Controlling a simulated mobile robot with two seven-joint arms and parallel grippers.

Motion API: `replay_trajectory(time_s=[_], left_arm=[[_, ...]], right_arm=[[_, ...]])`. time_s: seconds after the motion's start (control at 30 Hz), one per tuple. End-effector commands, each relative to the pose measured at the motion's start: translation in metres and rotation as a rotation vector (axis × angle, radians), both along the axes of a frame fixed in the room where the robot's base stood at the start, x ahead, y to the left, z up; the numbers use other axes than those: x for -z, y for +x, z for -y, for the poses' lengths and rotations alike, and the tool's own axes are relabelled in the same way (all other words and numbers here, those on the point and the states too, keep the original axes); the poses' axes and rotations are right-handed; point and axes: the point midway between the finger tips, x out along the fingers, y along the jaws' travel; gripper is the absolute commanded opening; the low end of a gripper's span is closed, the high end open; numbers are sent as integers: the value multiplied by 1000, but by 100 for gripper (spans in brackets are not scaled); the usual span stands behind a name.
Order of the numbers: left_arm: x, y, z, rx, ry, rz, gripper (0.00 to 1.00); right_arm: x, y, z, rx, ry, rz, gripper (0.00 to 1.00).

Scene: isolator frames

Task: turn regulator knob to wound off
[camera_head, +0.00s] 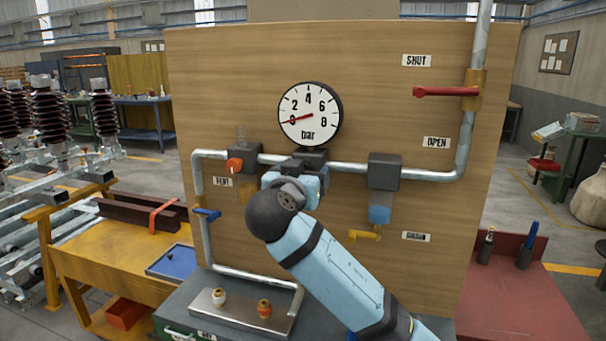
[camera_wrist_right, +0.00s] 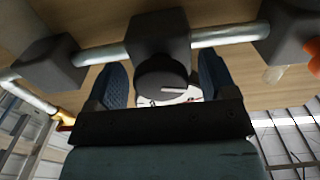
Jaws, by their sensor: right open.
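The dark regulator body (camera_head: 311,155) sits on the pipe just under the round bar gauge (camera_head: 310,114), whose red needle points at about 0. In the right wrist view the regulator knob (camera_wrist_right: 162,84) is a dark round cap with a white line on its face. My right gripper (camera_head: 296,186) is at the regulator and hides the knob in the head view. In the right wrist view my right gripper (camera_wrist_right: 163,85) is open, with one blue finger on each side of the knob. I cannot tell whether the fingers touch it. My left gripper is not in view.
An orange-red vent knob (camera_head: 234,165) and blue lever (camera_head: 207,214) are left of the regulator. A grey block with a blue bowl (camera_head: 380,214) and yellow drain lever (camera_head: 364,235) are right. A red lever (camera_head: 445,92) lies horizontal at upper right.

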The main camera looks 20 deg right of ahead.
Motion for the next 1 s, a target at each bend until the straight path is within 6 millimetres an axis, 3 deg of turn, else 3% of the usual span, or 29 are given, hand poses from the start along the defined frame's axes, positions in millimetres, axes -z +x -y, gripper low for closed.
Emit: replay_trajectory(time_s=[0.23,0.47,1.0], left_arm=[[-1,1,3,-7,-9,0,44],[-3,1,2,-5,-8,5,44],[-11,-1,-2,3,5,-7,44]], right_arm=[[0,1,0,0,0,0,78],[0,1,0,0,0,0,29],[-2,0,0,-1,-121,-85,29]])
